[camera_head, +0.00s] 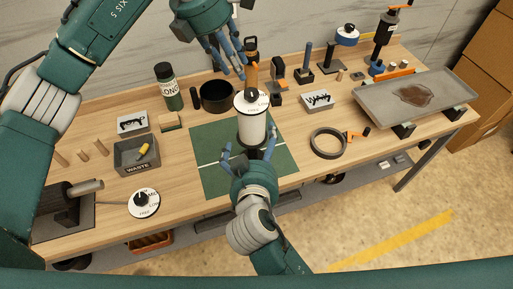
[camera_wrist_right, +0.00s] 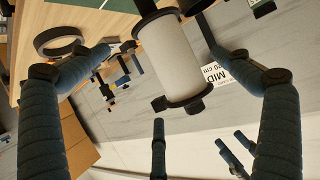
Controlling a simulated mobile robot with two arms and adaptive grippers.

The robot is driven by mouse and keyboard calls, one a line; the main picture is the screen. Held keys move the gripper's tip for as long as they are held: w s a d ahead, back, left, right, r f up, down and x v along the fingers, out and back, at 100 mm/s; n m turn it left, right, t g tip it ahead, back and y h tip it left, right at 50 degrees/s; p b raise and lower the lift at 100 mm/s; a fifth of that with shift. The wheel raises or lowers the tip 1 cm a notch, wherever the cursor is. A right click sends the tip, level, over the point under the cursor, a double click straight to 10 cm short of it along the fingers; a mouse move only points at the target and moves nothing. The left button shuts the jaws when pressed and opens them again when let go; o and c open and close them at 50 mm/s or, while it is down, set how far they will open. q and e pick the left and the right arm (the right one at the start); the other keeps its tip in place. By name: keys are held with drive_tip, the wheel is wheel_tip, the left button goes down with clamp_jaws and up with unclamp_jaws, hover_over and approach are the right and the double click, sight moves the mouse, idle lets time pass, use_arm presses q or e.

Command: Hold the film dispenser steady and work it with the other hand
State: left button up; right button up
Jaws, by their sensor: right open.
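The film dispenser (camera_head: 252,129), a white roll with dark ends and a round lettered top, stands upright on the green mat (camera_head: 210,178). My right gripper (camera_head: 252,150) is open at its near side, with a finger on each side of its lower part. In the right wrist view the white roll (camera_wrist_right: 168,57) lies between the spread fingers of my right gripper (camera_wrist_right: 160,48), with gaps on both sides; contact is not visible. My left gripper (camera_head: 229,76) hangs above and behind the dispenser, fingers pointing down, open and empty. Its fingers also show low in the right wrist view.
A black pot (camera_head: 216,97) and a dark bottle (camera_head: 168,88) stand left of the dispenser. A black ring (camera_head: 327,143) lies right of the mat, and a stained tray (camera_head: 375,105) rests at the far right.

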sight(251, 91)
drive_tip(key=x, duration=1)
drive_tip(key=shift+w+f, duration=0.15)
drive_tip(key=shift+f, duration=0.05)
drive_tip(key=c, duration=1.5)
drive_tip(key=shift+o, duration=0.2)
use_arm(q)
drive_tip(key=o, duration=0.4)
drive_tip(key=shift+w+a+r, duration=0.1)
drive_tip(key=shift+c, duration=0.2)
drive_tip(key=shift+o, duration=0.6)
drive_tip(key=shift+a+r+m, duration=0.3)
drive_tip(key=shift+a+r, duration=0.3)
drive_tip(key=shift+r, duration=0.3)
use_arm(e)
drive_tip(key=shift+a+r, duration=0.1)
use_arm(q)
drive_tip(key=shift+h, duration=0.3)
drive_tip(key=x, duration=1.2)
